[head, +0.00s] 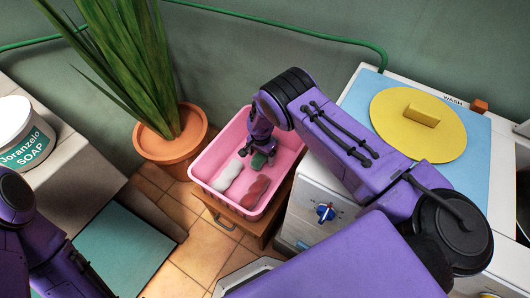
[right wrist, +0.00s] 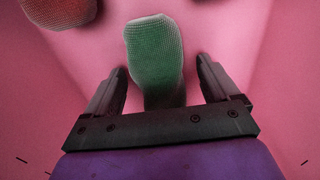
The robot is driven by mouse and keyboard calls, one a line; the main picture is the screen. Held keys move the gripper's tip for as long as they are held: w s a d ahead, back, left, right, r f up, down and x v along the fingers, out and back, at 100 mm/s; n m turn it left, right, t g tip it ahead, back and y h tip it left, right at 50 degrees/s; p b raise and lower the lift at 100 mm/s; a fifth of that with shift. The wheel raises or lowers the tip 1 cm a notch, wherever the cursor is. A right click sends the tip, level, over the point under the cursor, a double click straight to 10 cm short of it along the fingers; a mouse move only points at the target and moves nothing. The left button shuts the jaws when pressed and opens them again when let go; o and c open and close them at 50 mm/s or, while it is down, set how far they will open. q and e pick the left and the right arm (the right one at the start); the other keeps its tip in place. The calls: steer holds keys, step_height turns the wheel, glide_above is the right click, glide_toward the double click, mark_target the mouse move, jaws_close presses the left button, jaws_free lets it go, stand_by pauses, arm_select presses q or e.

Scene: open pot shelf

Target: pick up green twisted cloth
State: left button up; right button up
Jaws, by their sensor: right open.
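The green twisted cloth (head: 259,160) lies in a pink basin (head: 200,159) in the head view, partly hidden by my right gripper (head: 262,150). In the right wrist view the green cloth (right wrist: 154,55) reaches between the two fingers of my right gripper (right wrist: 162,80). The fingers are open, one on each side of the cloth, with a gap on both sides. The near end of the cloth is hidden by the gripper body. My left arm (head: 30,240) shows at the left edge; its fingertips cannot be made out.
A white cloth (head: 228,175) and a red cloth (head: 250,192) lie beside the green one; the red one also shows in the right wrist view (right wrist: 60,10). A potted plant (head: 170,150) stands left of the basin. A white washer with a yellow lid (head: 418,125) stands right.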

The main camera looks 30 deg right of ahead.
steer(key=shift+r, duration=0.1)
steer(key=c, duration=1.2)
steer(key=shift+c, duration=0.2)
